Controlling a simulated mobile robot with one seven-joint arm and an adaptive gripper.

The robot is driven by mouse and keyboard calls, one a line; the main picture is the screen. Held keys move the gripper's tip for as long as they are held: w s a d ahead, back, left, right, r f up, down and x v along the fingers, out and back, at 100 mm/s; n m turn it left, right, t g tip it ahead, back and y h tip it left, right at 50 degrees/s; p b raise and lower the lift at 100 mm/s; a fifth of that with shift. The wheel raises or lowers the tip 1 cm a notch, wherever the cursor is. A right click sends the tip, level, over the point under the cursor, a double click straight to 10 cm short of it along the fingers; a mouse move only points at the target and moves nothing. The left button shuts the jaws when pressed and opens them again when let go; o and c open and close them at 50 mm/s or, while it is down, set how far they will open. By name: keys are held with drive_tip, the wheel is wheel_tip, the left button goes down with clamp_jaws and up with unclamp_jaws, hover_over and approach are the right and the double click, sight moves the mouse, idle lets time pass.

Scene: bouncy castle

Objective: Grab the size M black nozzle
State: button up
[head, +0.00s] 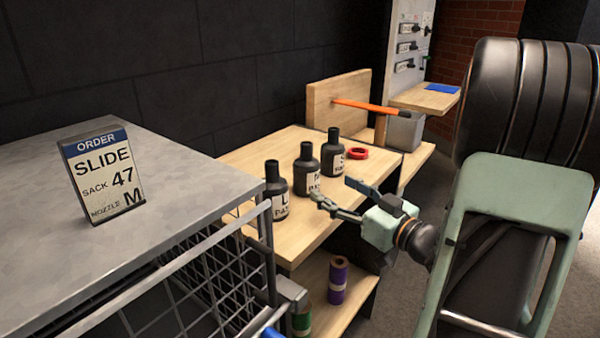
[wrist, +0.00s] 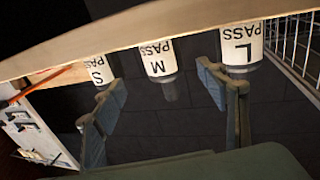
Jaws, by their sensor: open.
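The size M black nozzle (head: 307,168) stands upright in the middle of a row of three on the wooden table, with a white label. The L nozzle (head: 275,188) is to its left and the S nozzle (head: 333,153) to its right. In the wrist view, which is upside down, the M nozzle (wrist: 158,58) shows between the fingers, with L (wrist: 242,45) and S (wrist: 98,70) on either side. My gripper (head: 335,195) is open and empty, just in front of the nozzles. In the wrist view the gripper (wrist: 165,90) points toward M, apart from it.
An order sign (head: 103,170) on the grey counter (head: 200,180) reads slide, sack 47, nozzle M. A red ring (head: 357,153) lies beside S. An orange-handled tool (head: 370,107) is at the wooden upright board. Rolls (head: 338,280) sit on the lower shelf. A wire cage (head: 215,285) stands left.

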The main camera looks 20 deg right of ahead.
sight(315, 175)
drive_tip(key=x, duration=0.4)
drive_tip(key=shift+w+a+b, duration=0.1)
drive_tip(key=shift+w+b, duration=0.05)
drive_tip(key=shift+b, duration=0.15)
drive_tip(key=x, duration=0.2)
drive_tip(key=b+x, duration=0.1)
drive_tip(key=x, duration=0.1)
drive_tip(key=shift+a+r, duration=0.1)
drive_tip(key=shift+a, duration=0.2)
drive_tip(key=shift+w, duration=0.55)
drive_tip(key=shift+r, duration=0.1)
drive_tip(key=c, duration=1.4)
drive_tip(key=shift+a+r, duration=0.1)
drive_tip(key=shift+r, duration=0.1)
